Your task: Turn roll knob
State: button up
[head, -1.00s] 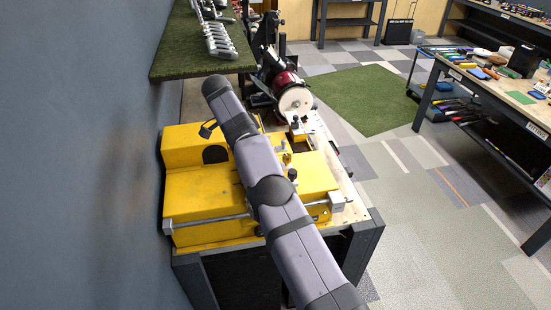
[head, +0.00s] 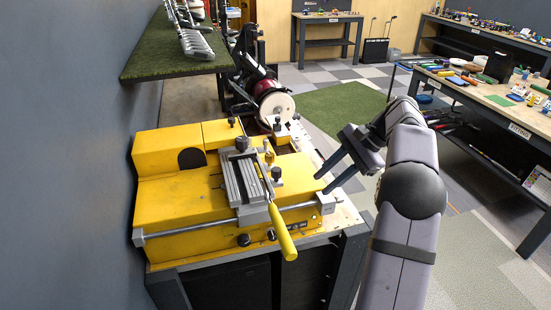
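The yellow machine (head: 175,200) stands on a bench and carries a grey slotted vise plate (head: 242,178) with a yellow-handled lever (head: 282,232). Several dark knobs show: a front knob (head: 243,240), another front knob (head: 271,234), a knob beside the plate (head: 277,174) and a knob at the plate's far end (head: 242,143). I cannot tell which is the roll knob. My gripper (head: 321,185) is to the right of the vise plate, near the machine's right end. Its two dark fingers are apart, with nothing visible between them.
A metal rod (head: 185,231) runs along the machine's front. A red grinder with a pale wheel (head: 277,110) stands behind. A green shelf with club heads (head: 170,60) overhangs at the back left. A cluttered workbench (head: 475,90) stands at right.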

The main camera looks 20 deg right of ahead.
jog(key=w+a+n+t+y, duration=0.2)
jog(key=w+a+n+y, duration=0.1)
jog(key=a+n, duration=0.3)
jog(key=n+t+y, duration=0.1)
jog(key=n+t, duration=0.3)
jog(key=n, duration=1.6)
send_near(273, 155)
jog(key=shift+x, duration=0.95)
jog(key=p+x, duration=0.3)
jog(key=x, duration=0.2)
jog(key=shift+w+a+r+p, duration=0.1)
jog(key=shift+a+p, duration=0.1)
jog(key=shift+p, duration=0.15)
jog(key=shift+p+x, duration=0.4)
jog(key=shift+x, duration=0.65)
jog(key=shift+d, duration=0.15)
jog(key=shift+c, duration=0.6)
grip_shut()
